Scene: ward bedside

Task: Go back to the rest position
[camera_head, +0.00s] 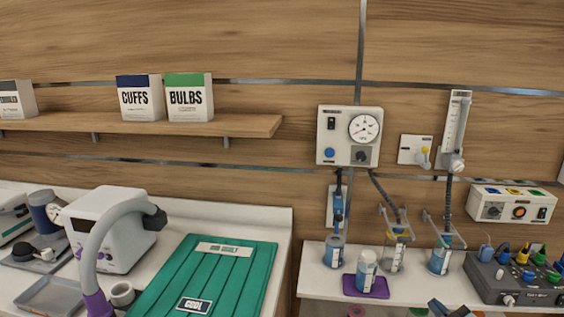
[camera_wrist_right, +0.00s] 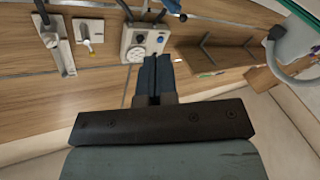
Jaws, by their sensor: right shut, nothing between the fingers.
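My right gripper (camera_head: 452,309) shows only as dark fingertips at the bottom edge of the head view, in front of the right-hand counter. In the right wrist view my right gripper (camera_wrist_right: 157,62) points toward the wall, its two dark fingers shut together with nothing between them. The wall panel with a gauge (camera_wrist_right: 143,42) lies beyond the fingertips there. My left gripper is in neither view.
The right counter holds bottles, a purple mat (camera_head: 378,292) and a dark box with coloured plugs (camera_head: 515,278). A gauge panel (camera_head: 340,150) hangs above. At left are a green mat (camera_head: 225,262), a white device (camera_head: 125,225) and a curved grey neck (camera_head: 92,262).

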